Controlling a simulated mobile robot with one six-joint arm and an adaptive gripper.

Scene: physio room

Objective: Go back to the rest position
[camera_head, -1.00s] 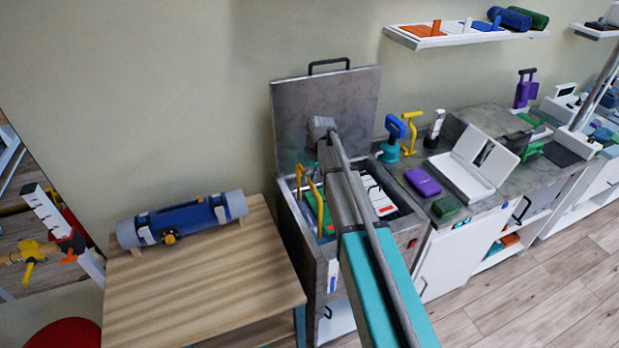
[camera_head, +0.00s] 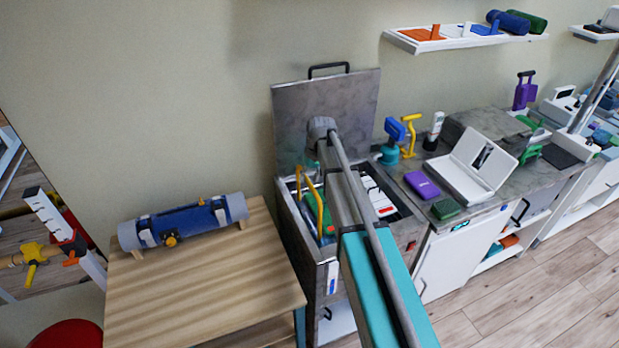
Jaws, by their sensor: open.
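My arm reaches from the bottom edge up to the open metal tank, with its grey end joint in front of the raised lid (camera_head: 350,100). My gripper is not visible; the arm's own links hide whatever is beyond that joint. The open tank (camera_head: 318,250) stands below the arm and holds white, red and green packs and a yellow handle (camera_head: 314,200), partly covered by the arm.
A wooden table (camera_head: 200,290) at left bears a blue-grey roll (camera_head: 185,220). The counter at right carries a purple case (camera_head: 422,184), a green block (camera_head: 446,208) and a white open box (camera_head: 470,170). A wall shelf (camera_head: 450,42) hangs above. Floor is free at lower right.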

